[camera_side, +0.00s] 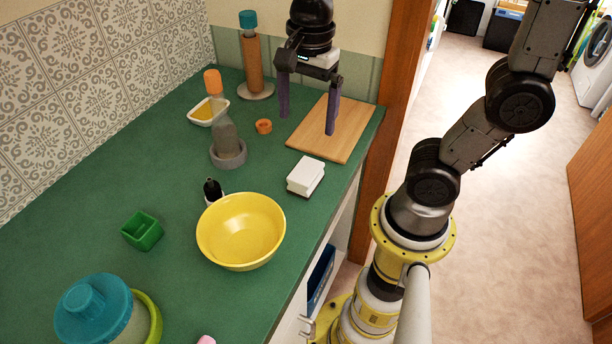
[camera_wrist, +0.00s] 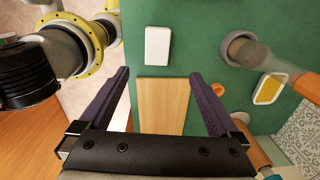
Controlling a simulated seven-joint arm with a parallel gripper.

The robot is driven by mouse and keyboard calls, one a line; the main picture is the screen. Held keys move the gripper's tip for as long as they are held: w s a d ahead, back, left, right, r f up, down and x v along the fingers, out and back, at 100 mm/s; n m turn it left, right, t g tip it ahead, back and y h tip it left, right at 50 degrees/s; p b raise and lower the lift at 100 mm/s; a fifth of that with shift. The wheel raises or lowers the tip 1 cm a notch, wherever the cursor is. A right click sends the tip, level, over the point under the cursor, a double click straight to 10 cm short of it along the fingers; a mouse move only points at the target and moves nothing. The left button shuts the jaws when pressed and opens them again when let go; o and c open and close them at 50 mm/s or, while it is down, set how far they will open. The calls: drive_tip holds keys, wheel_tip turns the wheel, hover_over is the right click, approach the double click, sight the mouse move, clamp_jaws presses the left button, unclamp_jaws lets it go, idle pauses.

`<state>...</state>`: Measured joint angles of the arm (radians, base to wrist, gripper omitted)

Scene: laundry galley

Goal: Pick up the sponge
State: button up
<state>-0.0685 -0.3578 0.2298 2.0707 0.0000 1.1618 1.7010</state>
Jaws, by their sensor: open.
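A white block with a dark band (camera_side: 305,177) lies on the counter in front of the cutting board. It also shows at the top of the wrist view (camera_wrist: 157,45). A yellow slab in a white dish (camera_side: 205,112) sits near the back wall and at the right of the wrist view (camera_wrist: 268,89). I cannot tell for certain which is the sponge. My gripper (camera_side: 307,124) is open and empty, pointing down above the counter by the cutting board. In the wrist view, its fingers (camera_wrist: 160,74) are wide apart, with the white block beyond them.
The cutting board (camera_side: 343,138) lies near the counter's right edge. A grey holder with a brush (camera_side: 228,155), a small orange ring (camera_side: 263,126) and a brown roll on a stand (camera_side: 252,65) stand nearby. A yellow bowl (camera_side: 241,232) is nearer the front.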

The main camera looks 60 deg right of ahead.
sight(306, 170)
drive_tip(key=f, duration=1.4)
drive_tip(key=shift+a+f, duration=0.25)
drive_tip(key=shift+f, duration=0.15)
drive_tip(key=c, duration=1.4)
drive_tip(key=shift+r, duration=0.15)
drive_tip(key=shift+r, duration=0.55)
drive_tip(key=s+r, duration=0.4)
drive_tip(key=s+d+r, duration=0.1)
drive_tip(key=s+r, duration=0.2)
drive_tip(key=s, duration=0.2)
drive_tip(key=s+r, duration=0.4)
drive_tip(key=s, duration=0.1)
drive_tip(key=shift+d+r, duration=0.15)
drive_tip(key=shift+r, duration=0.2)
